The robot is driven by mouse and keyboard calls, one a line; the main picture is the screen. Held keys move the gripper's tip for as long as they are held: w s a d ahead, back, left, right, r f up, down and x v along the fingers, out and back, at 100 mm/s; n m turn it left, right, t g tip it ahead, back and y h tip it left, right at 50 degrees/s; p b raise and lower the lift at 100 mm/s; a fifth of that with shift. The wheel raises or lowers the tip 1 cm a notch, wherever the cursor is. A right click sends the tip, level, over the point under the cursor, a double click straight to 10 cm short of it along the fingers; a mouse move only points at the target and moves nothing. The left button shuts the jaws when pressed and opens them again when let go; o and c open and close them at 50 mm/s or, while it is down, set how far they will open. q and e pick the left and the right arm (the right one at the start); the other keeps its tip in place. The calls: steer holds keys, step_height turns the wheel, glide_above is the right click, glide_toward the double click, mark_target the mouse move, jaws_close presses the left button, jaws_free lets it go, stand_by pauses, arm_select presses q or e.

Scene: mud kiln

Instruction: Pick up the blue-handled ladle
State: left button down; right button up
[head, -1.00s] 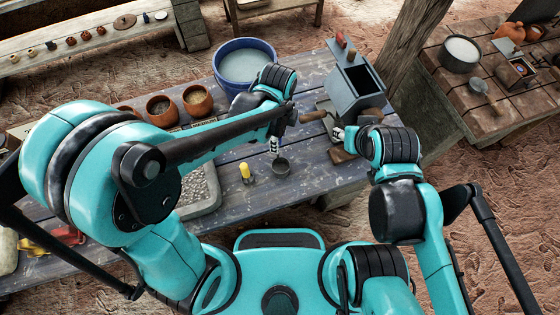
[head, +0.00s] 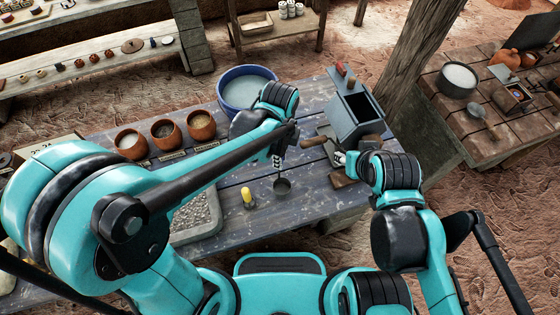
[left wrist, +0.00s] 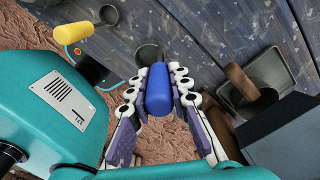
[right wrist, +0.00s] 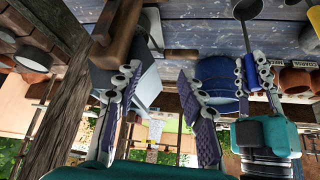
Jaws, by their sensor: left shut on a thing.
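The ladle has a blue handle (left wrist: 158,90) and a small dark round bowl, which shows over the table in the head view (head: 282,186). My left gripper (head: 277,157) is shut on the blue handle, with a finger on each side in the left wrist view. The handle stands roughly upright with the bowl below. The right wrist view shows the ladle's blue handle (right wrist: 251,72) between the left fingers. I cannot tell whether the bowl touches the table. My right gripper (right wrist: 160,88) is open and empty, beside the grey box.
A yellow-handled tool (head: 247,197) stands near the ladle on the blue-grey table (head: 235,225). A blue tub (head: 248,88), clay pots (head: 164,133) and a pebble tray (head: 195,218) lie left. A grey box (head: 356,115) and wooden-handled tools (head: 314,141) lie right.

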arm_select(q)
steer(key=s+d+r+p, duration=0.2)
steer(key=s+d+r, duration=0.3)
steer(key=s, duration=0.5)
step_height(320, 180, up, 3)
steer(key=shift+s+f+p, duration=0.1)
steer(key=shift+s+p, duration=0.15)
steer(key=shift+p, duration=0.1)
stand_by(0.3)
